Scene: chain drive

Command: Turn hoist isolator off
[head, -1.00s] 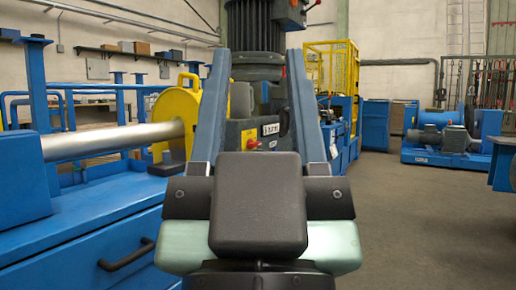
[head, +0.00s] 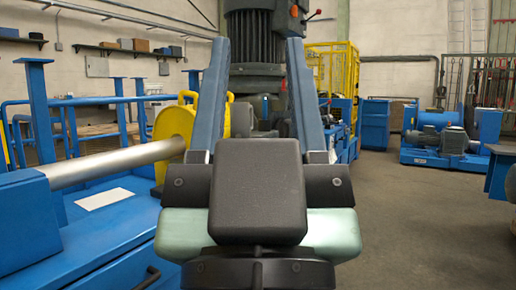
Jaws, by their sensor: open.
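My gripper (head: 257,42) points away from the camera in the middle of the head view. Its two blue-grey fingers stand wide apart with nothing between them. Beyond the fingers is a dark grey vertical motor (head: 255,38) on a machine. The grey panel below the motor, with its labels and a red-and-yellow switch, is hidden behind my gripper's dark body. I cannot make out any isolator handle or its position, and no contact with one shows.
At left is a blue machine (head: 95,235) with a silver shaft (head: 110,163) and a yellow disc (head: 172,130), close to my gripper. A yellow cage (head: 330,75) stands behind. A blue pump unit (head: 440,140) is at far right. The grey floor (head: 410,220) at right is open.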

